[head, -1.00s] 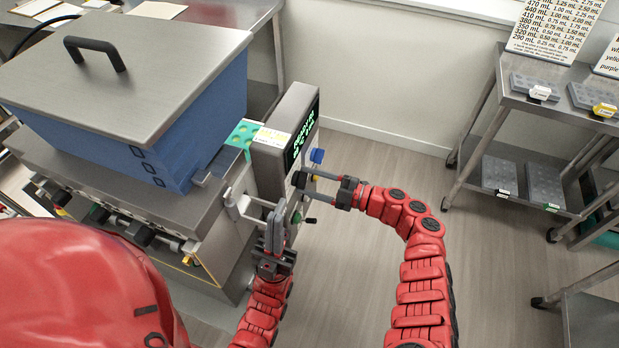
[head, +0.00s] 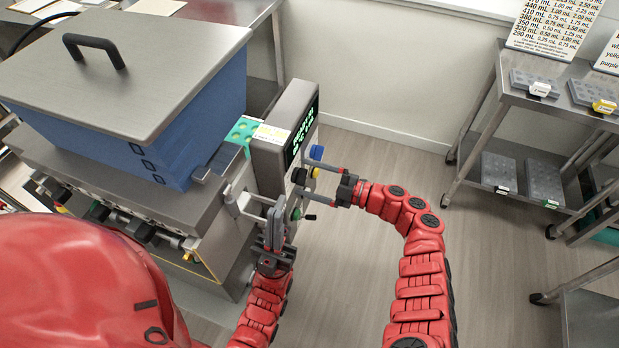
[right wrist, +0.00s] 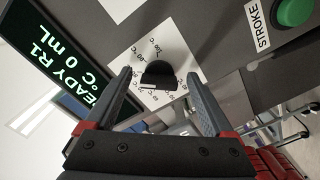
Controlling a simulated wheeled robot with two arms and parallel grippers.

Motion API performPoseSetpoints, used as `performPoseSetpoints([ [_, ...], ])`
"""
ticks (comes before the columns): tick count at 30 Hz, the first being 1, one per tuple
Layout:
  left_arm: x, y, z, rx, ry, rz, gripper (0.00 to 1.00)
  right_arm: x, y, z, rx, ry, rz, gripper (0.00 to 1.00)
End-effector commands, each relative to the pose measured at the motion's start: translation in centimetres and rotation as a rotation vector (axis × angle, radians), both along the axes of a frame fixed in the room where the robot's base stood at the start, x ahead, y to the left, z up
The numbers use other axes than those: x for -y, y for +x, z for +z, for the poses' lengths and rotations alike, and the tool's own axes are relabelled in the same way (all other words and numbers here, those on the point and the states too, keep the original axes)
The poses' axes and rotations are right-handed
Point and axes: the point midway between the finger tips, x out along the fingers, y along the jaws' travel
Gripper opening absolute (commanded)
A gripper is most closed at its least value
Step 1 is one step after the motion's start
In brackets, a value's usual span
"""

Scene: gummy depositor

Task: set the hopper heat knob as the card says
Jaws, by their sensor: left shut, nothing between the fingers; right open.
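The heat knob is a black half-round knob (right wrist: 158,74) on a white dial plate marked in °C (right wrist: 180,58), seen in the right wrist view. The dial numbers are small and partly hidden; I cannot tell its exact setting. My right gripper (right wrist: 160,80) is open, one finger on each side of the knob, with gaps visible. In the head view my right gripper (head: 311,187) reaches the control box's right face from the right. My left gripper (head: 277,212) is shut and empty, below the box's near end.
The control box (head: 270,165) has a lit green display (right wrist: 45,72), a blue knob (head: 316,152), a yellow knob (head: 315,172) and a green STROKE button (right wrist: 296,11). The blue hopper (head: 215,120) stands left. A cart (head: 510,100) with trays stands right; floor between is clear.

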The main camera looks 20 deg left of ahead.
Motion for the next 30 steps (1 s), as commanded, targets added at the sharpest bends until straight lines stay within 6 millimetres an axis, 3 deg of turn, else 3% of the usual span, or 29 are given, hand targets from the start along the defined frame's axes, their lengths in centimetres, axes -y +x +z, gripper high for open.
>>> performPoseSetpoints([
  [7, 0.0, 0.0, -0.4, 0.0, 0.0, 0.0, 0.0, 1.9, -0.1, -0.1, 0.002, 0.0, 0.0, 0.88],
  [21, 0.0, 0.0, -3.1, 0.0, 0.0, 0.0, 0.0, 13.8, -0.3, -0.3, 0.001, -0.001, -0.004, 0.88],
  [30, 0.0, 0.0, -3.8, 0.0, 0.0, 0.0, 0.0, 17.3, -0.5, -0.1, -0.001, -0.001, -0.003, 0.88],
])
